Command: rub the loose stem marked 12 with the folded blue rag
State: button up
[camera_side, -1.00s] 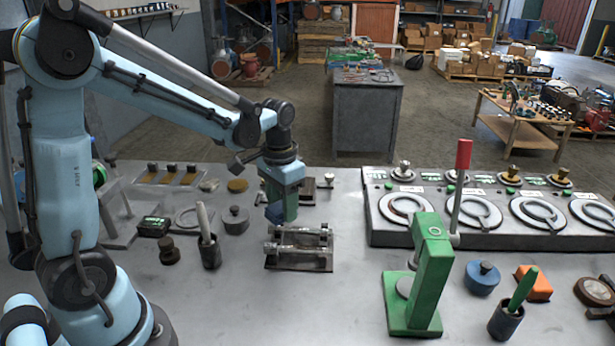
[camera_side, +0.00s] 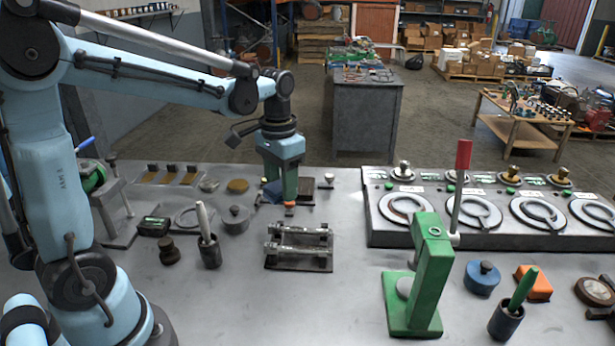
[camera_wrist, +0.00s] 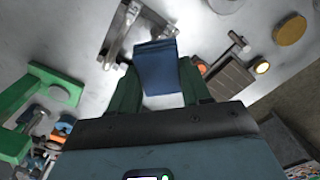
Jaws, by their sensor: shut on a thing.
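My gripper (camera_side: 284,198) is in the middle of the table, behind the metal rack. In the wrist view its green fingers (camera_wrist: 157,88) are shut on the folded blue rag (camera_wrist: 157,62). The rag is apart from the stem. Part of the rack (camera_wrist: 119,30) shows beyond the rag in the wrist view.
A green press-like stand (camera_side: 415,280) with a red-handled lever is front right. A long block with ring dials (camera_side: 376,238) fills the back right. The front middle is clear.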

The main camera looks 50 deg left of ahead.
aim_at(285, 226)
jog(key=shift+a, duration=0.1)
jog(key=shift+a+f, duration=0.15)
jog(key=shift+f, duration=3.3)
jog(key=shift+w+d+f, duration=0.25)
jog(key=shift+d+f, duration=0.05)
jog(key=shift+f, duration=0.2)
jog(key=shift+c, duration=0.4)
jog(key=shift+w+d+f, duration=0.25)
jog(key=shift+w+d, duration=1.4)
jog(key=shift+s+a, duration=1.65)
jog(key=shift+a, duration=0.05)
jog(key=shift+s+a+r, duration=0.1)
jog(key=shift+s+r, duration=0.05)
jog(key=shift+r, duration=0.45)
jog(key=shift+s+a+r, duration=0.1)
jog(key=shift+s+r, duration=0.05)
jog(key=shift+r, duration=3.35)
